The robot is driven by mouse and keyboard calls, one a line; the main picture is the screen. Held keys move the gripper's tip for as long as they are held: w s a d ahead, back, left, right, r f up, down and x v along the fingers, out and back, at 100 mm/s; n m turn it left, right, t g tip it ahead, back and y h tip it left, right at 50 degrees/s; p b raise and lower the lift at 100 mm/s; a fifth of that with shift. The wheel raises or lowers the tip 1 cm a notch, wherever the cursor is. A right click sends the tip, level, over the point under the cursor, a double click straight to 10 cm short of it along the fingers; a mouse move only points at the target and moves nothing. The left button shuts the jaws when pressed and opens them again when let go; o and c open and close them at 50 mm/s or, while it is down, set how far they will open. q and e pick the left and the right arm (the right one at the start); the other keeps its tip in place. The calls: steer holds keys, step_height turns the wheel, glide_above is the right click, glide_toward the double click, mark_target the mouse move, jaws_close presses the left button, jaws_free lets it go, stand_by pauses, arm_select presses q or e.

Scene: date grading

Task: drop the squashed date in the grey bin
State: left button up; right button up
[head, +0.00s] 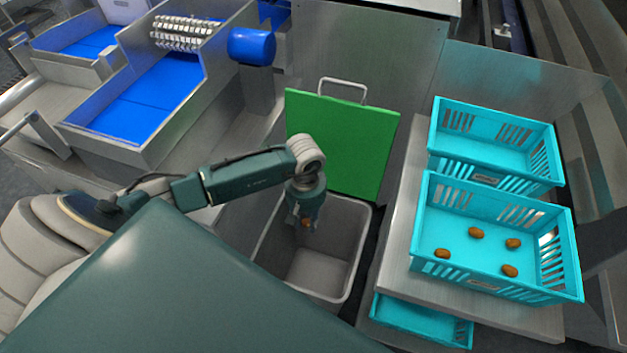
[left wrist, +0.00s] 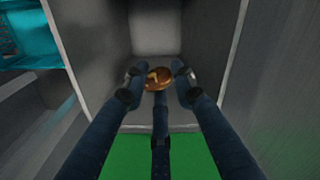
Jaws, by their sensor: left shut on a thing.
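My left gripper (head: 304,217) is over the open grey bin (head: 352,286), near its back left part. It is shut on the squashed date (head: 306,223), a small brown thing with a pale patch. In the left wrist view the date (left wrist: 158,78) sits between the dark fingers of the gripper (left wrist: 158,88), with the bin's grey walls (left wrist: 90,60) around and below it. The bin's visible floor looks empty in the head view. My right gripper is not in view.
A green lid (head: 340,140) with a metal handle stands upright behind the bin. To the right, a metal table (head: 398,262) bears a turquoise crate (head: 425,215) with several dates and another empty one (head: 490,112). A blue-lined conveyor (head: 150,105) is at the left.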

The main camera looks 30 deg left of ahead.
arm_select(q)
steer(key=o, duration=0.9)
steer(key=shift+c, duration=0.2)
step_height(320, 180, up, 12)
